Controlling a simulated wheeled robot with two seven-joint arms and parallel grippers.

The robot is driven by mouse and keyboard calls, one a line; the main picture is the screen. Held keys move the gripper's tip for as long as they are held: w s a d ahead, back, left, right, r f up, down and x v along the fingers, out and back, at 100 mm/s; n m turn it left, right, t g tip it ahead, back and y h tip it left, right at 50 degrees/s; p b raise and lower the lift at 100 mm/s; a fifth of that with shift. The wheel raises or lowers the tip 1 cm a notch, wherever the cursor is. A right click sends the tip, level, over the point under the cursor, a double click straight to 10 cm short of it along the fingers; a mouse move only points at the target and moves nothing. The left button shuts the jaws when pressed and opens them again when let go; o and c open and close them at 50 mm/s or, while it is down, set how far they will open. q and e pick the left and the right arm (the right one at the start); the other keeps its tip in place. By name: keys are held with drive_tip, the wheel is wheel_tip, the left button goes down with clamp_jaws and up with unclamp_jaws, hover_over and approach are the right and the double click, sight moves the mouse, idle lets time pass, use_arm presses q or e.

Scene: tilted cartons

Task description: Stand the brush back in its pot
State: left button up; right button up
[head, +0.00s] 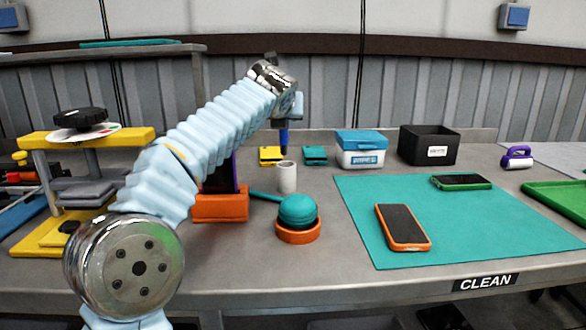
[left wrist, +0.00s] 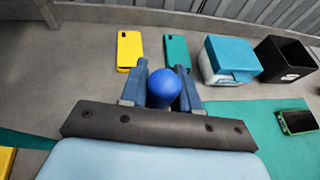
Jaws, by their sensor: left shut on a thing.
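My left gripper (head: 284,122) points down near the middle of the bench. It is shut on the blue brush (head: 283,140), which hangs upright. In the left wrist view the brush's rounded blue end (left wrist: 163,90) sits between the two fingers of my left gripper (left wrist: 162,76). A pale grey cylindrical pot (head: 287,178) stands upright on the bench, below the brush in the head view. The brush's lower end shows just above the pot's rim; I cannot tell whether it is over or behind the pot. My right gripper is not in view.
A teal ball in an orange ring (head: 298,232) and an orange block (head: 220,206) are near the pot. Behind are yellow (head: 270,155) and teal (head: 315,155) cases, a teal-lidded box (head: 361,150) and a black bin (head: 429,145). A teal mat (head: 460,225) bears two phones.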

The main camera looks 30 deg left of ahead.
sight(283, 148)
use_arm(q)
wheel_tip(283, 148, down, 9)
drive_tip(key=shift+s+r, duration=0.15)
drive_tip(key=shift+r, duration=0.05)
drive_tip(key=shift+f, duration=0.1)
drive_tip(key=o, duration=1)
drive_tip(key=b+v, duration=0.1)
drive_tip(key=v, duration=1.1)
